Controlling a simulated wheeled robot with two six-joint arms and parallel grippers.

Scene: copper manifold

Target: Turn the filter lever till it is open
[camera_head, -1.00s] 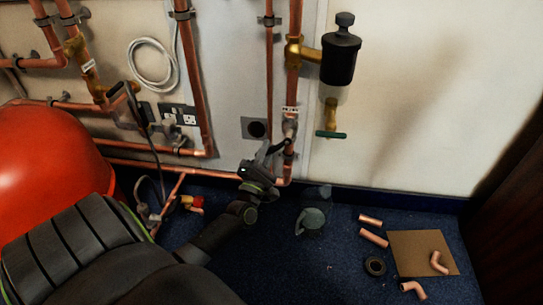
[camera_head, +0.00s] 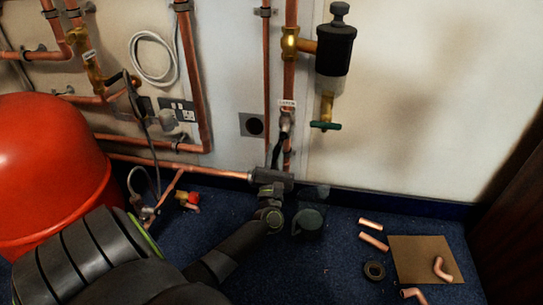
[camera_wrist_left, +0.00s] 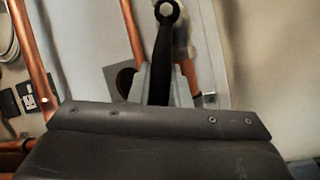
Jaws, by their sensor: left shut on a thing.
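The filter lever (camera_head: 278,148) is a thin black handle on a small valve (camera_head: 286,122) in the copper pipe, just below a white label. It hangs steeply down from the valve, close to the line of the pipe. My left gripper (camera_head: 275,167) is below the valve, shut on the lower part of the lever. In the left wrist view the black lever (camera_wrist_left: 165,45) runs from its round pivot end down between the grey fingers of the left gripper (camera_wrist_left: 162,85). The lever's lower end is hidden by the gripper. My right gripper is not in view.
A black and brass fitting with a green handle (camera_head: 325,126) hangs right of the valve. A red tank (camera_head: 45,170) stands at left. Copper pipes line the wall. Loose copper pieces (camera_head: 373,241) and a brown board (camera_head: 415,257) lie on the blue floor at right.

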